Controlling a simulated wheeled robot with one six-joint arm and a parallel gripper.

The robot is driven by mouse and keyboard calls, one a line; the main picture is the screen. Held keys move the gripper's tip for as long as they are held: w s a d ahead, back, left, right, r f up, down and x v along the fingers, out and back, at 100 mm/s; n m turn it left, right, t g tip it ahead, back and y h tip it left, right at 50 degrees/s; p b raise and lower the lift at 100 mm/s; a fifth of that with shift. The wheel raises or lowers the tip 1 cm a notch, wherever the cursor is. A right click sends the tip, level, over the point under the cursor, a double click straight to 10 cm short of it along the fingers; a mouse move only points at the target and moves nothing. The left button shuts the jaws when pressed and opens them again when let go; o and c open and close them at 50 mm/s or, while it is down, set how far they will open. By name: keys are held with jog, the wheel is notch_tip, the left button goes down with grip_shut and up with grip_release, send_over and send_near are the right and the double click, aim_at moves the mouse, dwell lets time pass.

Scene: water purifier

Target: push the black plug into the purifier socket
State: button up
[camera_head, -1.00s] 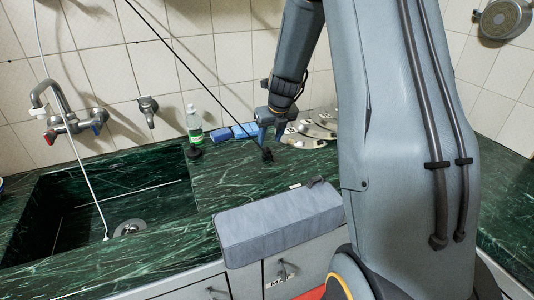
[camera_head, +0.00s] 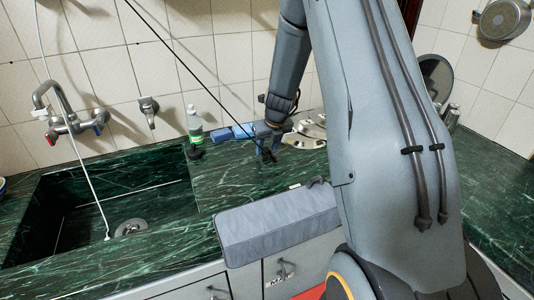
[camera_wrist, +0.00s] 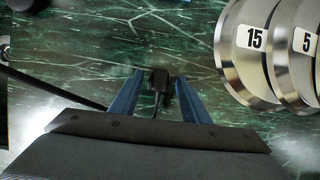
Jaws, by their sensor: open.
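The black plug (camera_head: 268,157) is on the green marble counter behind the grey box, with a black cable near it. My gripper (camera_head: 269,147) points down at it from above. In the wrist view, the plug (camera_wrist: 158,79) sits between the two blue fingers of my gripper (camera_wrist: 159,77). The fingers are apart, with a gap visible on each side of the plug. The purifier socket cannot be made out in either view.
A sink (camera_head: 105,215) with a tap (camera_head: 68,125) is at the left. Numbered metal discs (camera_wrist: 252,55) lie right of my gripper. A grey box (camera_head: 278,226) is at the counter's front edge.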

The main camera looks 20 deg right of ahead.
aim_at(267, 150)
grip_shut()
dwell(0.3)
notch_tip(267, 150, up, 10)
jog(key=shift+b, duration=0.45)
dwell(0.6)
